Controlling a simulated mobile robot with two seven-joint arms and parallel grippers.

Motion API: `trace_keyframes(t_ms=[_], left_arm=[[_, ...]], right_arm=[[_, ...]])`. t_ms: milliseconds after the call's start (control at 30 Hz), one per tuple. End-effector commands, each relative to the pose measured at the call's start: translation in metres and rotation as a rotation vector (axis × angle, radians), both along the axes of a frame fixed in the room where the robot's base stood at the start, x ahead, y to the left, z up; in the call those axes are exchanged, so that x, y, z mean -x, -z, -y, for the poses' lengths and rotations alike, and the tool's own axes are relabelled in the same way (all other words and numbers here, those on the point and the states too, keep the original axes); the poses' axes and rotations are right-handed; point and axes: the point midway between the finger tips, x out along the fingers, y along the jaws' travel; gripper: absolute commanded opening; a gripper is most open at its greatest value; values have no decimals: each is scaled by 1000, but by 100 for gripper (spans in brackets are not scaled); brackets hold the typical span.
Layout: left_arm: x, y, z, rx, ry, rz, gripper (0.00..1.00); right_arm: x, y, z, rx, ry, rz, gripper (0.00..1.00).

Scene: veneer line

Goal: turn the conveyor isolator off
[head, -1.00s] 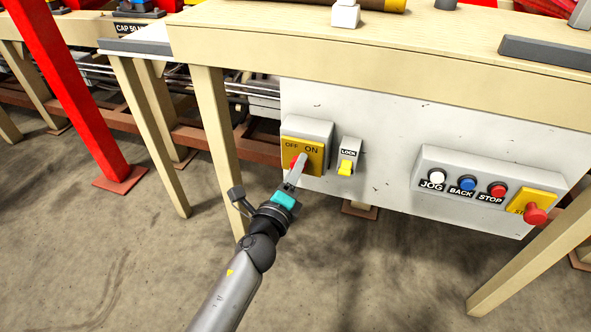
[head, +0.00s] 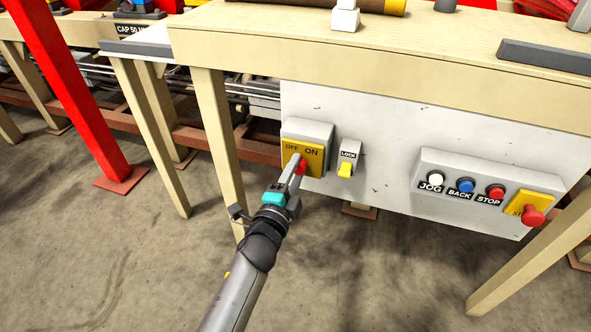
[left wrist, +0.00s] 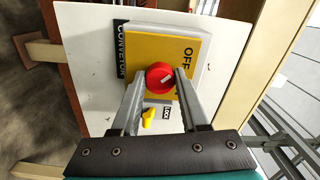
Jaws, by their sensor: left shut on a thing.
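The conveyor isolator is a grey box with a yellow plate (head: 316,160) lettered OFF and ON, and a red round knob (head: 303,168). My left gripper (head: 299,164) is at the knob. In the left wrist view, its two fingers are shut on the red knob (left wrist: 158,70), one on each side. There the knob's white mark points right and slightly up, toward the edge with the word OFF. The word ON is hidden there, and a dark label reading CONVEYOR (left wrist: 122,48) shows. My right gripper is not in view.
A yellow lock tab (head: 345,169) under a LOCK label sits just right of the isolator. Farther right is a grey button box (head: 450,165) with JOG, BACK and STOP buttons and a red mushroom button (head: 533,215). A table leg (head: 220,140) stands close left of my arm.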

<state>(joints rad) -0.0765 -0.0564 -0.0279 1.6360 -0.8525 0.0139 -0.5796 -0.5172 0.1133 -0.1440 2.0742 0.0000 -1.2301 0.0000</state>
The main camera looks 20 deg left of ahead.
Motion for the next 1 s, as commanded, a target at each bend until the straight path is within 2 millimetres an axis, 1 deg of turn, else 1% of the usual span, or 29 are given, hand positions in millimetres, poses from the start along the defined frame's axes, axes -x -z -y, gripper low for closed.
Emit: trace_keyframes(t_ms=[467,500,767,1000], left_arm=[[0,0,0,19,0,-1,0],[0,0,0,19,0,-1,45],[0,0,0,17,0,-1,74],[0,0,0,15,0,-1,74]], right_arm=[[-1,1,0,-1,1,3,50],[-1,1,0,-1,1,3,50],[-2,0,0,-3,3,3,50],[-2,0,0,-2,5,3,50]])
